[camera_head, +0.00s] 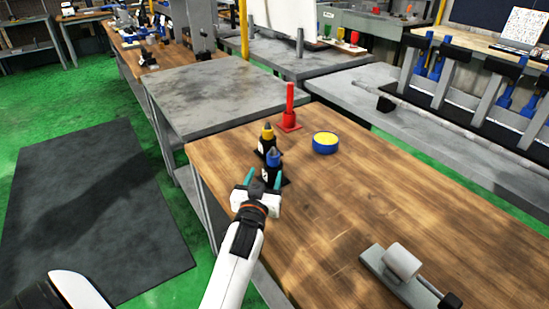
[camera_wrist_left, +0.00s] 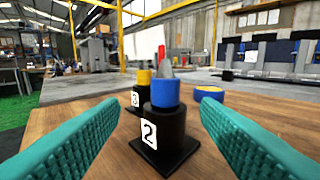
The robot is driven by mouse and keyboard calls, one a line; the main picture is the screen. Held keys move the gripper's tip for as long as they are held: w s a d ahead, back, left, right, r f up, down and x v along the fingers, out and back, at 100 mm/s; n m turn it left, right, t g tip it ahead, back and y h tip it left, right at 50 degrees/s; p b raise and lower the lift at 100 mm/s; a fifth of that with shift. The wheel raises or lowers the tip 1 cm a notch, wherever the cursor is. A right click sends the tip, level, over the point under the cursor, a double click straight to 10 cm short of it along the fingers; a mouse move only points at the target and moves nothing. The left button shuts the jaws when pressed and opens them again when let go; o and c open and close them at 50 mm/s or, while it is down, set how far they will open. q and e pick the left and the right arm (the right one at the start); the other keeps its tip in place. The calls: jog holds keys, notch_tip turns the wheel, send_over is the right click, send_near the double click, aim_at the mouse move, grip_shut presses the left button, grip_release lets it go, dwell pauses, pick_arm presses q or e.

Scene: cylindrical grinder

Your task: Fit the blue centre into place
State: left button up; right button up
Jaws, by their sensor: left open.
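The blue centre (camera_head: 272,161) has a blue collar and a grey cone tip. It stands upright in a black holder marked 2 on the wooden table; in the left wrist view the blue centre (camera_wrist_left: 165,93) sits in the middle, above the black holder (camera_wrist_left: 164,134). My left gripper (camera_head: 263,178) is open, its teal fingers either side of the view of the holder and just short of it, with nothing between them. A grey tailstock-like fixture (camera_head: 402,264) lies on the table at lower right. My right gripper is not in view.
A yellow centre (camera_head: 267,132) in a black holder marked 3 stands just behind the blue one. A red post (camera_head: 290,105) on a red base and a blue-and-yellow round tin (camera_head: 325,142) stand beyond. The middle of the wooden table (camera_head: 350,205) is clear.

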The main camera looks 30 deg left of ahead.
aim_at(272, 161)
pick_arm(q)
jog(key=shift+x, duration=1.25)
jog(key=shift+w+a, duration=0.15)
jog(key=shift+w, duration=0.2)
jog(key=x, duration=0.3)
jog(key=p+x, duration=0.1)
jog(key=x, duration=0.1)
jog(key=shift+w+d+r, duration=0.1)
jog(key=shift+d+r, duration=0.05)
jog(key=shift+d, duration=0.15)
jog(key=shift+w+a, duration=0.1)
jog(key=shift+w, duration=0.1)
jog(key=shift+c, duration=0.7)
grip_shut()
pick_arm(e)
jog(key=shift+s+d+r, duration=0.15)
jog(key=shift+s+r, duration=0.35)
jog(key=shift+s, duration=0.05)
